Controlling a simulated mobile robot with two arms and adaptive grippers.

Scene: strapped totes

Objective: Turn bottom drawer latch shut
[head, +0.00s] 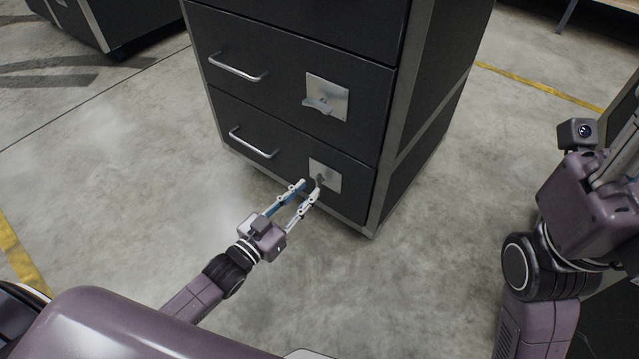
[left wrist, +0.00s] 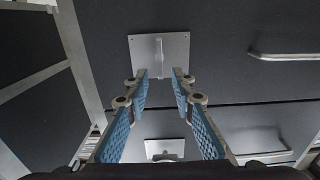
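The bottom drawer (head: 275,141) is flush in a dark cabinet, with a silver latch plate (head: 333,175) at its right. In the left wrist view, which is upside down, this plate (left wrist: 176,45) shows at the top with its latch lever (left wrist: 158,47) upright. My left gripper (head: 309,186) is open, its blue-padded fingers (left wrist: 160,74) pointing at the plate. The lever appears between the two fingertips in that picture; I cannot tell whether they touch it. My right wrist is at the right edge of the head view, and its fingers do not show clearly.
The drawer above has a similar latch plate (head: 327,95) with its lever lying sideways. Bar handles sit left of the plates, one on the bottom drawer (head: 253,143) and one above (head: 237,68). The concrete floor (head: 130,160) around the cabinet is clear.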

